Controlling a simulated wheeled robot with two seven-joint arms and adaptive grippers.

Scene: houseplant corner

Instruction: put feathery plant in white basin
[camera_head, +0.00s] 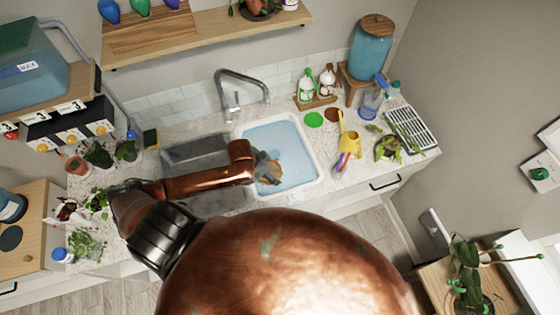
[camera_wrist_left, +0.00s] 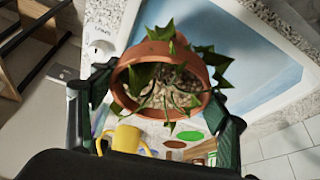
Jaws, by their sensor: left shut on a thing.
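The feathery plant, a terracotta pot with pebbles and pointed green leaves (camera_wrist_left: 165,90), is held between the two dark fingers of my left gripper (camera_wrist_left: 160,108) in the left wrist view. In the head view my left gripper (camera_head: 265,163) reaches over the white basin (camera_head: 318,165), which holds blue water. The pot (camera_head: 272,175) shows small and partly hidden there, over the basin's left part. I cannot tell whether it touches the water. My right gripper is not in view.
A grey sink (camera_head: 195,147) lies left of the basin, with a tall faucet (camera_head: 240,88) behind. A yellow watering can (camera_head: 348,143) and a leafy plant (camera_head: 387,149) stand to the right. Several potted plants (camera_head: 97,154) stand at the left. A blue dispenser (camera_head: 371,52) stands at the back right.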

